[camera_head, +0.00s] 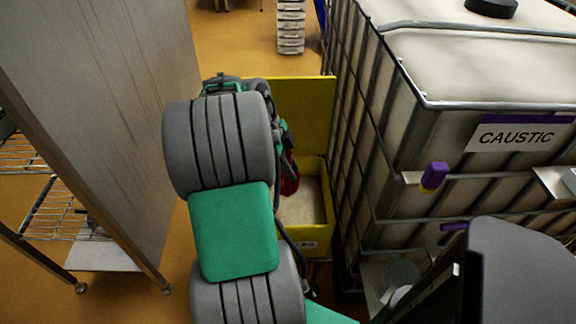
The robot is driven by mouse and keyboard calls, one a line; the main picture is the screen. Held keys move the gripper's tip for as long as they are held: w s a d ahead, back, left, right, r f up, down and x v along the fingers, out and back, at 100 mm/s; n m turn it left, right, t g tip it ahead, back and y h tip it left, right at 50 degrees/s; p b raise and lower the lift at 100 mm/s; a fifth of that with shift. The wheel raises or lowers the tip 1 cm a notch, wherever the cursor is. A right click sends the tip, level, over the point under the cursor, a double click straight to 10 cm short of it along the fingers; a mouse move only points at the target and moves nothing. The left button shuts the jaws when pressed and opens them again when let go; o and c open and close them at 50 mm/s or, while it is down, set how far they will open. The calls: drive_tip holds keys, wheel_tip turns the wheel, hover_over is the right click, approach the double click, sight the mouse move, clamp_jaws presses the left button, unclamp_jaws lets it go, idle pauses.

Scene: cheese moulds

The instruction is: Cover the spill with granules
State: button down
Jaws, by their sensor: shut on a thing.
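A yellow bin (325,225) stands open in the middle, its yellow lid (308,110) raised at the back. Pale granules (302,204) lie inside it. My gripper (288,158) is over the bin, largely hidden behind my own grey and green arm. It is shut on a dark red scoop (289,184), of which only a small part shows at the bin's left side. Whether the scoop touches the granules or holds any cannot be told. I cannot make out the spill in this view.
A large caged white tank (450,80) with a CAUSTIC sign (516,136) stands close on the bin's right. A tall grey panel (100,90) and wire shelving (45,215) are on the left. A white drawer stack (291,25) stands far back. Orange floor is clear behind the bin.

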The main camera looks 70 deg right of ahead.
sight(289, 194)
drive_tip(key=f+b, duration=0.2)
drive_tip(key=f, duration=0.1)
drive_tip(key=f+b, duration=0.3)
drive_tip(key=f, duration=0.1)
drive_tip(key=f+b, duration=0.3)
drive_tip(key=f, duration=0.1)
drive_tip(key=shift+w+d, duration=0.3)
drive_tip(key=shift+d, duration=0.1)
drive_tip(key=shift+s+a+f+b, duration=0.15)
drive_tip(key=shift+a+f+b, duration=0.1)
drive_tip(key=shift+f+b, duration=0.75)
drive_tip(key=shift+r, duration=0.2)
drive_tip(key=shift+d, duration=0.15)
wheel_tip(289, 194, up, 15)
drive_tip(key=p, duration=1.1)
